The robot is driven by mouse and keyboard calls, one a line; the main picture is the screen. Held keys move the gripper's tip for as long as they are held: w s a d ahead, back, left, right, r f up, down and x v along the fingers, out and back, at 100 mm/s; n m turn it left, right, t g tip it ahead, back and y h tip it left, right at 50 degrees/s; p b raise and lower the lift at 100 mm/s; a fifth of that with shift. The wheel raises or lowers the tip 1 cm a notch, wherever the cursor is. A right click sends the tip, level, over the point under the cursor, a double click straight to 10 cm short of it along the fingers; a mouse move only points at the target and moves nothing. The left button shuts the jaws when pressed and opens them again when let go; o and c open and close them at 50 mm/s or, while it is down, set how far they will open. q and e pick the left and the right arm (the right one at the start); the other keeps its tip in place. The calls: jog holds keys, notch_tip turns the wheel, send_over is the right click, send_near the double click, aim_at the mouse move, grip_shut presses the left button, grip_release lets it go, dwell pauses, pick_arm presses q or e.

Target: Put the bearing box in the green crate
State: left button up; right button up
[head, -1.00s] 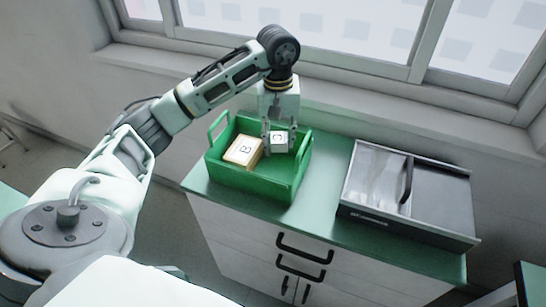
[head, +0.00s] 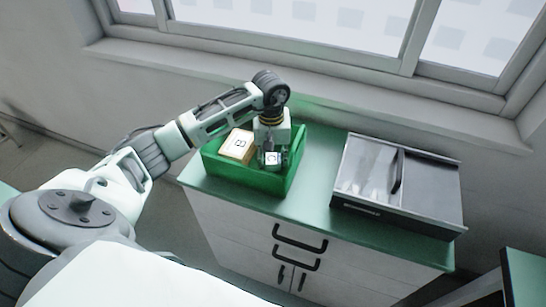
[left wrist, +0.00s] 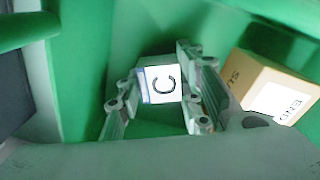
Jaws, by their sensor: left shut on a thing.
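The bearing box, a small pale box (head: 272,158) with a C on top, is inside the green crate (head: 240,178), toward its right end. My left gripper (head: 273,152) points down into the crate and is shut on this box. In the left wrist view the box (left wrist: 164,84) sits between the two fingers, with green crate surface around it. Whether its underside touches the crate floor cannot be told. My right gripper is not in view.
A tan box (head: 237,146) with a lettered white label lies in the crate's left part, beside the held box. A grey metal tray unit (head: 400,205) stands right of the crate on the green-topped cabinet (head: 313,205). A window and wall are behind.

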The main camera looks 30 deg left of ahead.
aim_at(272, 159)
pick_arm(q)
jog(key=shift+f, duration=0.15)
jog(key=o, duration=0.7)
jog(key=shift+c, duration=0.2)
jog(key=o, duration=0.4)
jog(key=shift+c, duration=0.2)
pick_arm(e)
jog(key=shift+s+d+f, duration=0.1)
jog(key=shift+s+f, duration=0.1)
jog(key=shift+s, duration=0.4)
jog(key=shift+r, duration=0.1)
pick_arm(q)
jog(key=shift+r, duration=0.35)
notch_tip(272, 159, up, 12)
jog(key=b, duration=0.3)
jog(key=shift+s+f, duration=0.15)
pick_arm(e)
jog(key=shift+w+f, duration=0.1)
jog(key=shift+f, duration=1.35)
pick_arm(q)
jog(key=shift+a, duration=0.1)
